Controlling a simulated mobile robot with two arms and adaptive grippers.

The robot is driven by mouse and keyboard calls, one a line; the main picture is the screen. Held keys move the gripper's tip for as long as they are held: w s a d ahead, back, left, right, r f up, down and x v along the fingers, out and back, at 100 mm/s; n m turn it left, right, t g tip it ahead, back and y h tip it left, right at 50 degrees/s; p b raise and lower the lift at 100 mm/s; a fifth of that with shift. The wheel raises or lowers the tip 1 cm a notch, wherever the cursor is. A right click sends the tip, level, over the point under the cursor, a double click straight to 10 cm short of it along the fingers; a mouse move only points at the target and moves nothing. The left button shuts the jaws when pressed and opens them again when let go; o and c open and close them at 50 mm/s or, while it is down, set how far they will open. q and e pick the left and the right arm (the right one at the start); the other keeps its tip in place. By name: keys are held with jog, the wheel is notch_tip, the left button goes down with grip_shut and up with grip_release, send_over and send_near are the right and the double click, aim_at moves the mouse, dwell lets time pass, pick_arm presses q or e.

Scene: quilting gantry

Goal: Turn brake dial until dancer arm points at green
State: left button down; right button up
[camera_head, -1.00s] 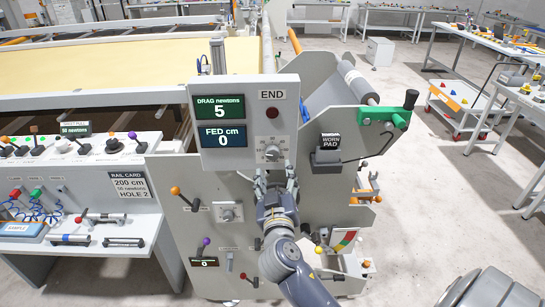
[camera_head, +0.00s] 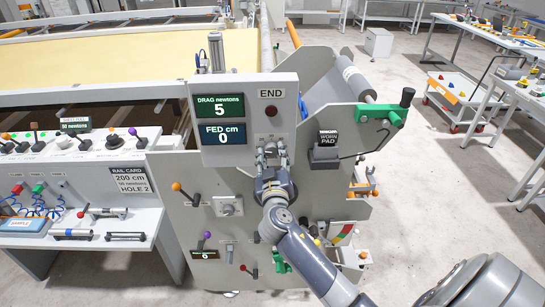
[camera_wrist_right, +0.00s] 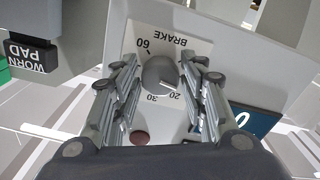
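The brake dial (camera_wrist_right: 158,72) is a round grey knob on a white plate marked BRAKE, with a scale showing 60, 30 and 20. A pale pointer mark lies on its side near the 20. My right gripper (camera_head: 271,151) is in front of the dial, its open fingers on either side of it; I cannot tell whether they touch it. The dancer gauge (camera_head: 343,232) with coloured bands is at the lower right, partly behind my right arm; where the dancer arm points is unclear. My left gripper is out of view.
The END display panel (camera_head: 271,94) reads drag 5 newtons and fed 0 cm. A WORN PAD block (camera_head: 327,137) and a green crank bracket (camera_head: 382,112) are to its right. Below are another knob (camera_head: 227,207) and several levers.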

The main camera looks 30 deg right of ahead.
jog(key=c, duration=0.4)
jog(key=shift+f+b, duration=0.15)
jog(key=shift+b, duration=0.25)
jog(key=m+b, duration=0.3)
jog(key=b, duration=0.1)
jog(key=shift+a+f+b, duration=0.1)
jog(key=shift+f+b, duration=0.05)
jog(key=shift+b, duration=0.2)
jog(key=shift+m+b, duration=0.7)
jog(key=shift+m, duration=0.1)
jog(key=shift+w+r+m+b, duration=0.1)
jog(key=shift+r+m+b, duration=0.1)
jog(key=shift+m+b, duration=0.75)
jog(key=shift+m, duration=0.25)
